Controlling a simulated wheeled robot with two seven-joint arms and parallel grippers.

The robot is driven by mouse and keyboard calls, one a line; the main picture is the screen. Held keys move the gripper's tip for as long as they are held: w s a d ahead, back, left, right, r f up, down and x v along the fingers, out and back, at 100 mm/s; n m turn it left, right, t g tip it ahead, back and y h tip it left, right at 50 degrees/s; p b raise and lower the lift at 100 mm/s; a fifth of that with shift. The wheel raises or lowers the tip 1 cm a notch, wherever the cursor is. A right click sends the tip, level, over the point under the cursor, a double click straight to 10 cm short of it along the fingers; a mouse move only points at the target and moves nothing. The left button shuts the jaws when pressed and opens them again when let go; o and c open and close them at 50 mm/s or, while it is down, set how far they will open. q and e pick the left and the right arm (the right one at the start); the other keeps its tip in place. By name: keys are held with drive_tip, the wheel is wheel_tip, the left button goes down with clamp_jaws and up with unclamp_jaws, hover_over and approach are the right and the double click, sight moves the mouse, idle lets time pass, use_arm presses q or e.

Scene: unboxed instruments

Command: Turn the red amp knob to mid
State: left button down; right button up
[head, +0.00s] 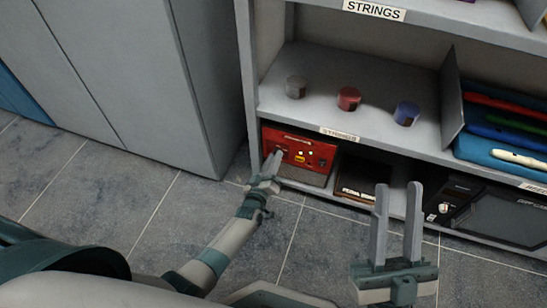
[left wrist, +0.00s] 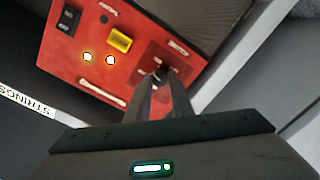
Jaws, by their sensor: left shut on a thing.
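The red amp (head: 318,152) sits on the bottom shelf at its left end, with its red panel facing out. In the left wrist view the red panel (left wrist: 60,55) shows a dark switch, a yellow part and two small lit round spots. My left gripper (head: 275,158) reaches the left part of the panel. In the left wrist view its fingers (left wrist: 159,82) are closed together on a small dark knob (left wrist: 160,70), mostly hidden between the tips. The knob's pointer direction cannot be seen. My right gripper (head: 398,190) is open and empty, in front of the shelf, away from the amp.
A brown-black box (head: 358,178) stands right of the red amp, and a black amp (head: 500,212) farther right. Grey, red and blue round cans (head: 349,98) stand on the shelf above. A grey cabinet (head: 130,70) is at the left. The tiled floor is clear.

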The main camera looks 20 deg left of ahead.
use_arm(q)
drive_tip(key=shift+f+m+p, duration=0.1)
drive_tip(key=shift+m+p, duration=0.45)
drive_tip(key=shift+m, duration=3.15)
use_arm(e)
drive_tip(key=shift+s+a+f+g, duration=0.1)
drive_tip(key=shift+a+f+g, duration=0.25)
drive_tip(key=shift+f, duration=0.15)
drive_tip(key=shift+s+a+f+g, duration=0.1)
drive_tip(key=shift+a+f+g, duration=0.1)
drive_tip(key=shift+f+g, duration=0.3)
drive_tip(key=shift+a+f+g, duration=0.25)
drive_tip(key=shift+a+f, duration=0.05)
drive_tip(key=shift+f, duration=0.25)
drive_tip(key=shift+r, duration=0.15)
use_arm(q)
drive_tip(key=c, duration=1.6)
unclamp_jaws()
drive_tip(key=shift+o, duration=0.2)
use_arm(e)
drive_tip(key=shift+r, duration=0.1)
use_arm(q)
drive_tip(key=shift+s, duration=0.2)
